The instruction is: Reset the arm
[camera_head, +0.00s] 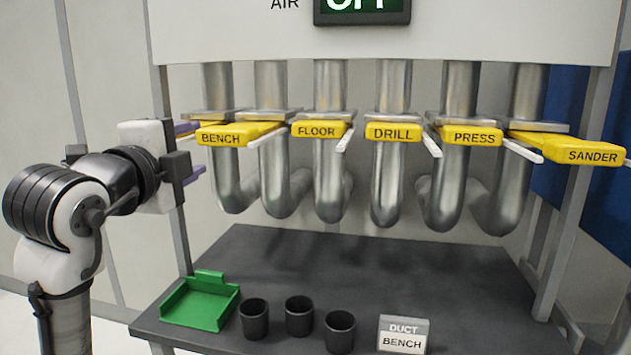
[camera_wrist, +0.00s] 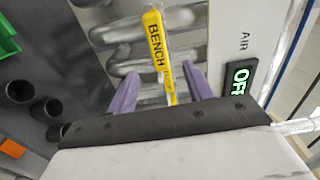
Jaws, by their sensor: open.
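My gripper (camera_head: 193,151) is at the left of the head view, level with the duct row. Its purple fingers are open, one above the other, and point right toward the yellow BENCH handle (camera_head: 221,140). In the wrist view the two fingers (camera_wrist: 163,92) stand apart. The BENCH handle (camera_wrist: 156,42) shows in the gap between them and beyond; I cannot tell whether they touch it. My arm is bent at the left edge of the head view.
Yellow handles FLOOR (camera_head: 317,131), DRILL (camera_head: 390,134), PRESS (camera_head: 471,138) and SANDER (camera_head: 592,155) line the metal pipes. Below, a dark table (camera_head: 420,275) carries a green tray (camera_head: 198,308), black cups (camera_head: 299,316) and a DUCT BENCH sign (camera_head: 403,334). The AIR display (camera_head: 362,8) reads OFF.

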